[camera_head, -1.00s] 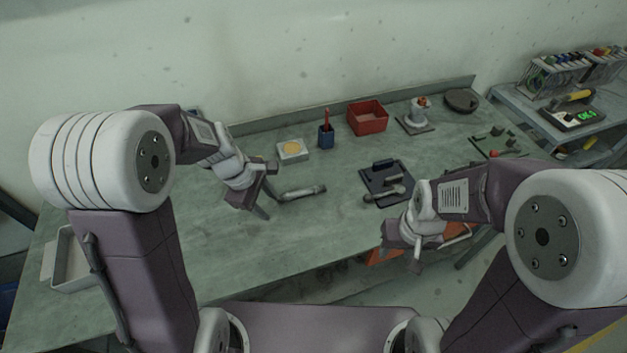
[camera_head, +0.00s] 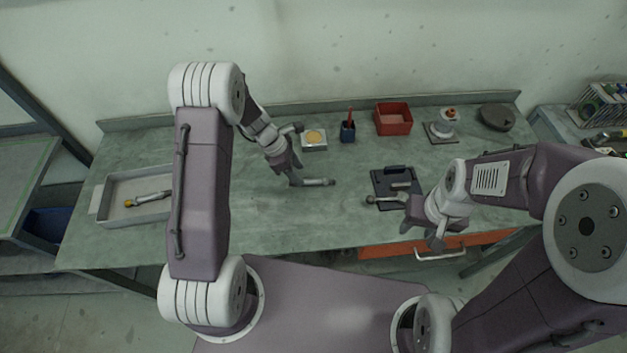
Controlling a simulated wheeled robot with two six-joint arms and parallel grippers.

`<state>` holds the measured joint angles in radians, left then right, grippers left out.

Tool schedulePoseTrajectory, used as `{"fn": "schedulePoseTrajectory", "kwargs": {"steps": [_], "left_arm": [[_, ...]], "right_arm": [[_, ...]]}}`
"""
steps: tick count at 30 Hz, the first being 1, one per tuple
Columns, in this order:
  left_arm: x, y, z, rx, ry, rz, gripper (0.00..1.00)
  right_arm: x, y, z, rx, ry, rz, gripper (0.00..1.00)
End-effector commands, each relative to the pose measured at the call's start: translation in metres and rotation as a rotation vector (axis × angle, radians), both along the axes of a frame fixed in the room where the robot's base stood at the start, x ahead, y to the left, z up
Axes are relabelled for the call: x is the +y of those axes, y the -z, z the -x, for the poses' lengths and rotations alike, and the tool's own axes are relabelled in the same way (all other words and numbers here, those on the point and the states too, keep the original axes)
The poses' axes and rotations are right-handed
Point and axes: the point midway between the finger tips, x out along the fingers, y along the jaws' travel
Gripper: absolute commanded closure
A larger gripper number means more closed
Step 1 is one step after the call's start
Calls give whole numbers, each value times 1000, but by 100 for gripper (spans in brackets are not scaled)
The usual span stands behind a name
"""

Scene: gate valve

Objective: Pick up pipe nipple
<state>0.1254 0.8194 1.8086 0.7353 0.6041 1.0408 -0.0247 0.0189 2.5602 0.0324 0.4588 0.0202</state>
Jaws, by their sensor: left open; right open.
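A grey, pipe-like piece (camera_head: 318,182) lies on the workbench, and its right end is darker and thicker. It looks like the pipe nipple, though I cannot be sure at this size. My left gripper (camera_head: 290,177) points down at its left end and is open. The fingers overlap that end in the view, and I cannot tell if they touch it. My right gripper (camera_head: 434,236) is open and empty over the front edge of the bench, right of a dark tray (camera_head: 383,178) with small grey fittings on it.
A pale tray (camera_head: 104,211) at the left holds a metal part with a yellow end (camera_head: 148,199). The middle front is clear.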

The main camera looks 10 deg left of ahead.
Motion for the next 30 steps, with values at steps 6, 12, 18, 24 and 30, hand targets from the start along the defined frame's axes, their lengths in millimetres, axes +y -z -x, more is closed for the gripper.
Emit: {"fn": "schedulePoseTrajectory", "kwargs": {"steps": [6, 12, 18, 24, 30], "left_arm": [[-11, 21, -3, 3, 2, 0, 55], [-21, 46, -6, 0, 0, 0, 55], [-21, 47, -7, -2, 0, -1, 55], [-21, 47, -7, -1, 1, 0, 100], [-21, 46, -7, -2, 0, -1, 100]], "right_arm": [[0, -8, 0, 0, 0, 0, 56], [0, -8, 0, 0, 0, 0, 56], [0, -8, 0, 0, 0, 0, 56], [0, -8, 0, 0, 0, 0, 56], [0, -8, 0, 0, 0, 0, 56]]}}
